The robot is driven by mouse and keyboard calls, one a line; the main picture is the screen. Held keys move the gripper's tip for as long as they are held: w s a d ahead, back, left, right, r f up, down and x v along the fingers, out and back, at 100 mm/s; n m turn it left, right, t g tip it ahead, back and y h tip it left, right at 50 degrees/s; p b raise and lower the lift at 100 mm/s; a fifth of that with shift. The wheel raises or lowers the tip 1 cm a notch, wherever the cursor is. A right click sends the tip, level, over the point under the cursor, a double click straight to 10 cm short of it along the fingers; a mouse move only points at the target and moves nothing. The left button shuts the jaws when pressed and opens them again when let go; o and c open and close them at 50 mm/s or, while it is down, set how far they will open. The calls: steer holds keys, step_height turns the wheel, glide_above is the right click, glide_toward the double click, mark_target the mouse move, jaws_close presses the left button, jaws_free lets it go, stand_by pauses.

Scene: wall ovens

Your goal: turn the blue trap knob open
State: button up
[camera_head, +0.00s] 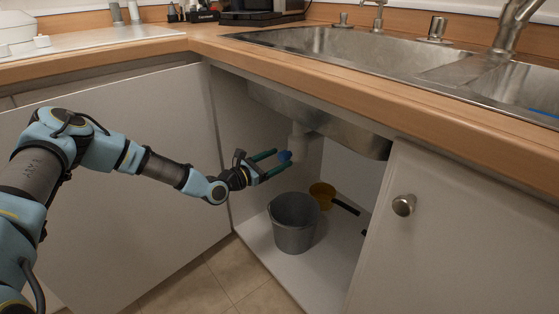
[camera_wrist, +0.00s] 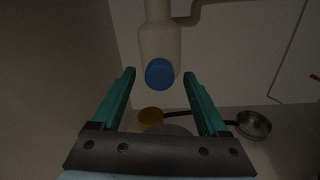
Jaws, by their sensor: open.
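The blue trap knob (camera_wrist: 159,73) is a round disc on the front of the pale drain trap (camera_wrist: 160,42) under the sink. In the head view the knob (camera_head: 285,156) shows at the fingertips of my gripper (camera_head: 280,162). In the wrist view my gripper (camera_wrist: 159,75) is open, with one teal finger on each side of the knob and a gap on both sides. Whether the tips reach as deep as the knob, I cannot tell. Nothing is held.
A grey bucket (camera_head: 294,222) stands on the cabinet floor below my gripper. Behind it is a yellow pan (camera_head: 322,194) with a dark handle, and a metal pan (camera_wrist: 254,125) shows at right. The cabinet's left wall (camera_head: 232,130) and right door (camera_head: 455,235) flank the opening.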

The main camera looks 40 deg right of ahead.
steer(key=shift+d, duration=0.55)
jaws_close()
